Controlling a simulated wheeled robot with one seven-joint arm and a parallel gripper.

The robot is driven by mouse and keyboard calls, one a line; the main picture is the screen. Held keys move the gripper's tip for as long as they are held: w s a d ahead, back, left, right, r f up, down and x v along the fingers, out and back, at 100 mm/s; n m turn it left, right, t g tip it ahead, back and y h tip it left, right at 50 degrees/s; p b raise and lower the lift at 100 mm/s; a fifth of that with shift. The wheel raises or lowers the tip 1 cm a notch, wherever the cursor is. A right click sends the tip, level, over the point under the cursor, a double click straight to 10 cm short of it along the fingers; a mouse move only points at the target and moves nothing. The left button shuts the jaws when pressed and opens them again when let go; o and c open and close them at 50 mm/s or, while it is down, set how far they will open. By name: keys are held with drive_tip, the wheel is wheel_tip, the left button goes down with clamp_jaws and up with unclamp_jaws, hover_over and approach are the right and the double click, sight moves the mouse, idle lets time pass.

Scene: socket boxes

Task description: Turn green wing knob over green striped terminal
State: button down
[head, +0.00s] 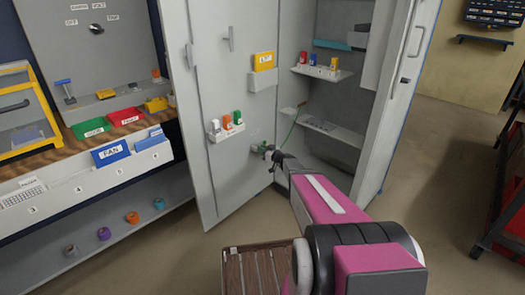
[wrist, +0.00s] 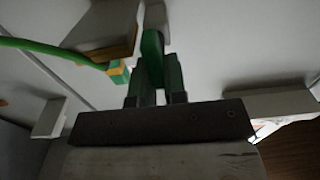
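The green wing knob (wrist: 152,46) is in the upper middle of the wrist view, in front of a light grey post. My gripper (wrist: 155,76) has a finger on each side of it, with no clear gap, and appears shut on it. The green-and-yellow striped terminal (wrist: 118,73) lies just left of the knob, at the end of a green cable (wrist: 45,49), below a pale block. The terminal cannot be made out there.
The cabinet door (head: 220,90) carries a bin with a yellow item (head: 264,62) and a rack of small coloured items (head: 226,127). The open cabinet has shelves (head: 322,72) close to my arm. A workbench with labelled bins (head: 110,152) stands left.

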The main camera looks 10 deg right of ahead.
drive_tip(key=shift+d+m, duration=0.1)
drive_tip(key=shift+m, duration=0.7)
drive_tip(key=c, duration=1.2)
unclamp_jaws()
drive_tip(key=shift+o, duration=0.2)
drive_tip(key=v, duration=1)
drive_tip(key=shift+s+d, duration=0.25)
